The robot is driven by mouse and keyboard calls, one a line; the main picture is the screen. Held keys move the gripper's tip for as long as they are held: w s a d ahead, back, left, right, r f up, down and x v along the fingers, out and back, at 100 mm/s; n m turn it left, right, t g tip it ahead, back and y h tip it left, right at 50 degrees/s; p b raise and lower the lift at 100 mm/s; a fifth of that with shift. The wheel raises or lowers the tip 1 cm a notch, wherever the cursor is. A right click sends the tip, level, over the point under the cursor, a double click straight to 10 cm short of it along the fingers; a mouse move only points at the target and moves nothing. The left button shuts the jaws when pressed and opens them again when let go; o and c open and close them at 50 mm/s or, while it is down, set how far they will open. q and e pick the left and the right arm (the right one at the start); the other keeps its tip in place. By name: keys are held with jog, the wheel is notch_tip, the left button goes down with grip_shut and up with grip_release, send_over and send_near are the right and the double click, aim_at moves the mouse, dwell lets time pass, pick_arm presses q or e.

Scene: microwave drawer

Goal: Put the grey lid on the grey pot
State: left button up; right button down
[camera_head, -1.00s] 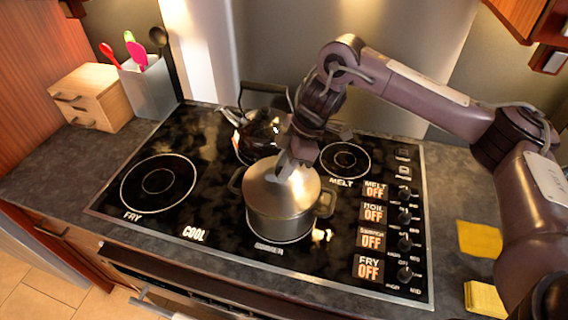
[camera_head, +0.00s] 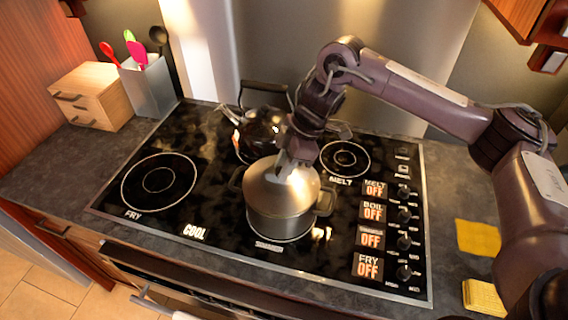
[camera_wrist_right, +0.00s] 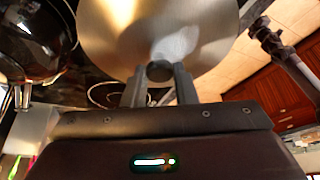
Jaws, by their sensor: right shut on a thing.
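The grey pot (camera_head: 281,225) stands on the front middle burner of the black cooktop, with a handle on each side. The grey lid (camera_head: 279,188) is on top of the pot's opening and looks about level; I cannot tell whether it is fully seated. My right gripper (camera_head: 290,166) comes down from behind the pot and is shut on the lid's knob. In the right wrist view the fingers (camera_wrist_right: 160,80) close on the dark knob, with the lid's shiny surface (camera_wrist_right: 195,25) behind it. My left gripper is not in view.
A dark kettle (camera_head: 262,130) stands close behind the pot. Control knobs (camera_head: 404,216) line the cooktop's right side. A utensil holder (camera_head: 148,85) and a small wooden drawer box (camera_head: 92,95) stand at the back left. Yellow pads (camera_head: 478,237) lie on the right counter. The left burner is clear.

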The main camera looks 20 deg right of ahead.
jog(key=shift+f, duration=0.35)
dwell(1.0)
jog(key=c, duration=0.6)
grip_release()
jog(key=shift+r+p, duration=3.5)
